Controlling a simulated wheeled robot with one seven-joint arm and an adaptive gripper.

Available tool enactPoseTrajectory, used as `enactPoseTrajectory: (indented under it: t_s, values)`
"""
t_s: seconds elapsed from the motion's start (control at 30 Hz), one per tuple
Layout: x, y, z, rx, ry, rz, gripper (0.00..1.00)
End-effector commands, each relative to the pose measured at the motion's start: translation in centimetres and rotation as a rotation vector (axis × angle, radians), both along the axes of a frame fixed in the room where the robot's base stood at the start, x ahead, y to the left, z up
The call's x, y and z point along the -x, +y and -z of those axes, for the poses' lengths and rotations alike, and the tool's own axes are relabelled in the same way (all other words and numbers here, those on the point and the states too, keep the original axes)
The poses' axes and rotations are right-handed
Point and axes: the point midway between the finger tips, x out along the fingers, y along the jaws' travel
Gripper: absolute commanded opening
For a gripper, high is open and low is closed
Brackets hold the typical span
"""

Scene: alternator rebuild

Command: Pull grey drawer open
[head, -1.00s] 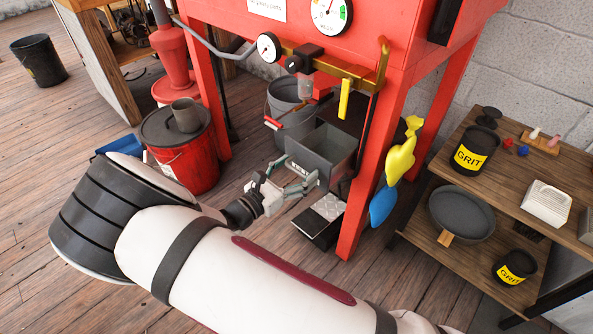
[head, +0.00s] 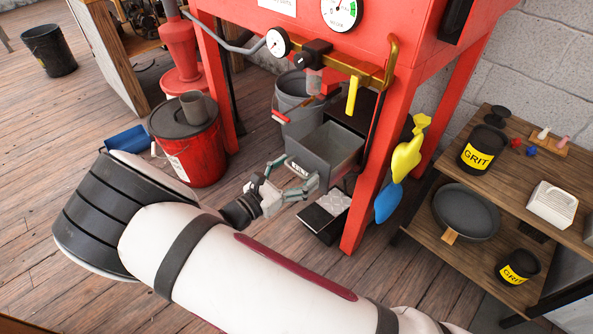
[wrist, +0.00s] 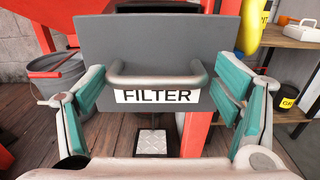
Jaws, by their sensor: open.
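The grey drawer (head: 336,148) stands pulled out from under the red cabinet (head: 375,190), and its open top shows in the head view. In the wrist view its flat front (wrist: 160,45) faces me, with a metal bar handle (wrist: 158,80) above a white FILTER label (wrist: 158,96). My gripper (head: 295,178) is at the drawer front. In the wrist view its teal-padded fingers (wrist: 163,88) are spread to the left and right of the handle, with visible gaps. Contact with the handle cannot be made out.
A black box with a patterned plate (head: 325,216) sits on the floor below the drawer. A grey bucket (head: 297,112) and a red bucket (head: 186,145) stand to the left. A wooden shelf (head: 470,240) is at right.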

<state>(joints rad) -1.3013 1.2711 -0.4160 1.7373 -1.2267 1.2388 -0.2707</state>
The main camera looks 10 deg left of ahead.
Motion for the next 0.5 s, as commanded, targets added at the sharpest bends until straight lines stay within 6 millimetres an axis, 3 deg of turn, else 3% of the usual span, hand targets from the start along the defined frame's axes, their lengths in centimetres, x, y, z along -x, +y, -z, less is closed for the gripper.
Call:
enactPoseTrajectory:
  t_s: [0.17,0.5]
  values:
    - [1.2,1.0,0.0,-0.003,0.000,-0.003,0.83]
    - [6.5,5.2,0.0,-0.001,0.000,-0.003,0.83]
